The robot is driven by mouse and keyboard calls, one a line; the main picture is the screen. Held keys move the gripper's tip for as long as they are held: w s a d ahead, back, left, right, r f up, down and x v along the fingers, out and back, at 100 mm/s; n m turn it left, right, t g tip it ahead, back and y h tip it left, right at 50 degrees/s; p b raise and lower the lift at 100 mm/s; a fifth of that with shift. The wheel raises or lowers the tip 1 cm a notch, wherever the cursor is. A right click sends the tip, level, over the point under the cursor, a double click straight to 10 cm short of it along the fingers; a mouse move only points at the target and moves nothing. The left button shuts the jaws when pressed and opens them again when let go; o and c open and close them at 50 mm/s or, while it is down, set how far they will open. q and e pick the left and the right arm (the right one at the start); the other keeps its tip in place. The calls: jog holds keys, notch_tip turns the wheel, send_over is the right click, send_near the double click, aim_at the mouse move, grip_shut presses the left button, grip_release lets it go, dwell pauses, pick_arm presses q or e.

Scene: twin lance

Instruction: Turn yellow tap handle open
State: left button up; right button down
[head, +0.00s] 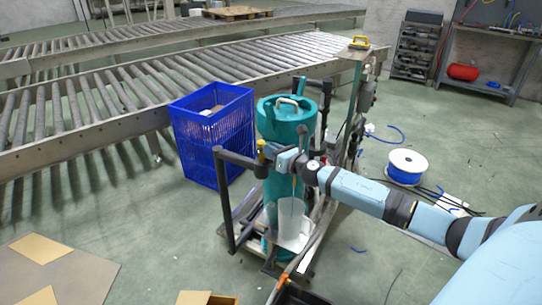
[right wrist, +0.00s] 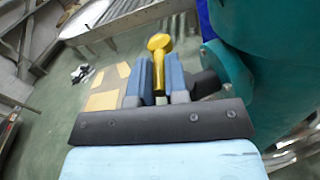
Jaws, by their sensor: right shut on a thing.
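The yellow tap handle (head: 261,147) shows in the head view at the left side of a teal tank (head: 275,190), near the dark rail of its cart. In the right wrist view, the yellow handle (right wrist: 159,43) has a rounded end and a narrow stem running down between my blue fingers. My right gripper (head: 270,153) reaches in from the right and is shut on the handle. Its fingers (right wrist: 159,78) lie on both sides of the stem. The fingers partly hide the valve behind them. My left gripper is not in view.
The tank's dark cart frame (head: 229,225) stands close around the handle. A blue crate (head: 212,135) is behind it to the left. Roller conveyors (head: 110,95) run across the back. A cable spool (head: 407,167) lies on the floor at right. Open floor (head: 150,220) is at left.

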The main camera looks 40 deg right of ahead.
dwell(0.4)
jog(key=c, duration=1.1)
grip_release()
jog(key=shift+s, duration=0.1)
jog(key=s, duration=0.4)
jog(key=s+d+b, duration=0.1)
jog(key=s, duration=0.4)
jog(key=s+d, duration=0.1)
jog(key=s, duration=0.3)
jog(key=shift+s, duration=0.25)
